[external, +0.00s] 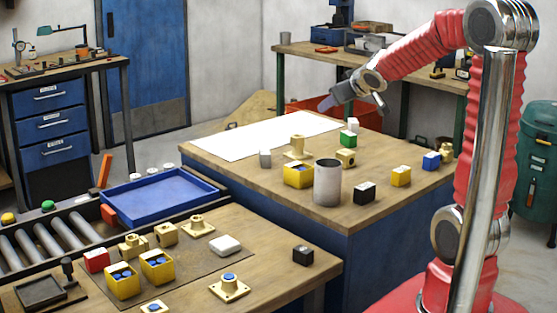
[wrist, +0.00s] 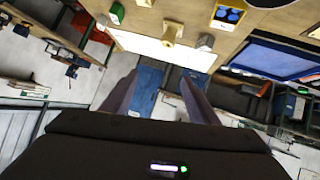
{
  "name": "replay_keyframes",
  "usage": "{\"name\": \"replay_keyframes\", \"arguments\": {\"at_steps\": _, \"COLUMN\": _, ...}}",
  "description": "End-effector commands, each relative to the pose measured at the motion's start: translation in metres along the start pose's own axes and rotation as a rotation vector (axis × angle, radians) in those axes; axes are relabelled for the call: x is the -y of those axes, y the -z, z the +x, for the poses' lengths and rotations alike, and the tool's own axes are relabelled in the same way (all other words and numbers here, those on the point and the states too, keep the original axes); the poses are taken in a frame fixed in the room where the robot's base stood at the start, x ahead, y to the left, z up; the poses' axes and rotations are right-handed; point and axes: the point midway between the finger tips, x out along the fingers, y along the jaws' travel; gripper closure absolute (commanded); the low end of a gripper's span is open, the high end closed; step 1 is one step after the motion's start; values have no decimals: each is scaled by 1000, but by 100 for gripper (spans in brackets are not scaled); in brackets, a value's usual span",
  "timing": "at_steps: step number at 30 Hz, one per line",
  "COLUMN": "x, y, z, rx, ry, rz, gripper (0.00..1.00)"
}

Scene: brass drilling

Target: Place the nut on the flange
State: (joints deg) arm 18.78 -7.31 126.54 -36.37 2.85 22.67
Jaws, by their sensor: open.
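My gripper (external: 330,102) is raised above the far end of the back workbench, beyond the white sheet. In the wrist view its two fingers (wrist: 160,98) are spread with nothing between them. A brass flange with an upright boss (external: 297,147) stands on the back workbench near the white sheet; it also shows in the wrist view (wrist: 171,33). Another brass flange (external: 198,226) and one with a blue centre (external: 230,288) lie on the front bench. Small brass pieces (external: 346,158) (external: 166,234) sit on both benches; I cannot tell which is the nut.
A grey cylinder (external: 327,183), yellow bin (external: 298,175), green block (external: 348,139) and several small blocks stand on the back workbench. The white sheet (external: 262,135) is bare. A blue tray (external: 162,205) lies between the benches, beside rollers (external: 50,240).

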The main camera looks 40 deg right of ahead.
Motion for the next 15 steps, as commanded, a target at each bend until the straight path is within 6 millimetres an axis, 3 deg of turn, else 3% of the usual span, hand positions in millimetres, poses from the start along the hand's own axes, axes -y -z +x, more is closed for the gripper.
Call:
{"name": "replay_keyframes", "arguments": {"at_steps": 8, "x": 34, "y": -35, "z": -77, "rx": 135, "ry": 11, "rz": 21, "gripper": 45}}
{"name": "replay_keyframes", "arguments": {"at_steps": 15, "x": 71, "y": -83, "z": -142, "rx": 271, "ry": 89, "rz": 26, "gripper": 45}}
